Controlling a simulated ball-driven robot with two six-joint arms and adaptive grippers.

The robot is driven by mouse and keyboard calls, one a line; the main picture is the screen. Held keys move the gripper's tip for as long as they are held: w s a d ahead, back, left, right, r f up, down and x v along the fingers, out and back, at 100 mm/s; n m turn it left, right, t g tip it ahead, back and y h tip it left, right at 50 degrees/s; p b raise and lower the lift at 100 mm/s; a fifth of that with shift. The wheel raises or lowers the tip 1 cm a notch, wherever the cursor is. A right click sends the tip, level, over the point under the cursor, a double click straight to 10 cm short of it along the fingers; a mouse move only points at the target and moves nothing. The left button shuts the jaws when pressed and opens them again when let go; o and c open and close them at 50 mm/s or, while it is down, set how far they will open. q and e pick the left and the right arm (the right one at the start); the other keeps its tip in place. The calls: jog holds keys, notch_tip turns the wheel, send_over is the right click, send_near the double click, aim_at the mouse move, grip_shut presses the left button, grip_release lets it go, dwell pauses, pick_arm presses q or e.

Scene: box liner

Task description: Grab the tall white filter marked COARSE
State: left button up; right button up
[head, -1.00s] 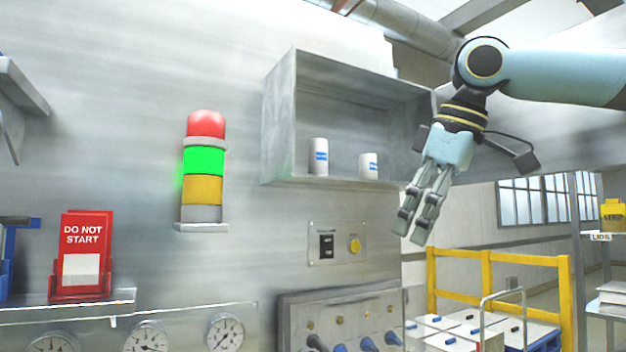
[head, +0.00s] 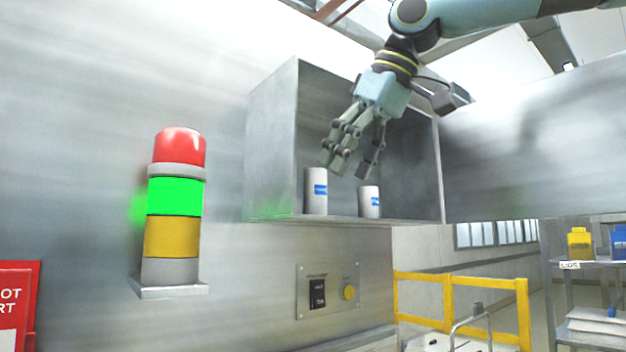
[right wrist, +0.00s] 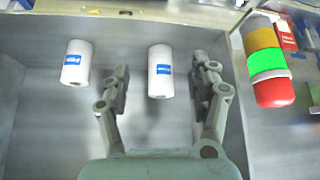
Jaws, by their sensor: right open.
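Two white cylinders with blue labels stand upright in the open metal wall box. The taller white filter (head: 316,191) is on the left in the head view; the shorter white filter (head: 370,203) is to its right. The label words are too small to read. My right gripper (head: 349,168) is open and empty, pointing down above the filters. In the right wrist view, the taller filter (right wrist: 160,72) shows between the open fingers, and the shorter filter (right wrist: 77,62) lies outside them to the left. I see no contact. My left gripper is not in view.
The metal wall box (head: 270,140) has side walls and a floor around the filters. A red, green and yellow stack light (head: 174,200) stands left of it. A switch panel (head: 328,290) is below. A yellow railing (head: 465,285) is at lower right.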

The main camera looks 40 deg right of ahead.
aim_at(324, 178)
jog(key=w+p, duration=0.1)
jog(key=w, duration=0.2)
jog(key=shift+w+a, duration=0.15)
jog(key=shift+w, duration=0.35)
jog(key=x, duration=0.5)
jog(key=shift+f, duration=0.1)
jog(key=shift+c, duration=0.8)
jog(key=c, duration=0.9)
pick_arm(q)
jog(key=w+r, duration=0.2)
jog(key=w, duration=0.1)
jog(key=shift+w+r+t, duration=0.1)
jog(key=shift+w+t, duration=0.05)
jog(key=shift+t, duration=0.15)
pick_arm(e)
jog(key=shift+c, duration=0.5)
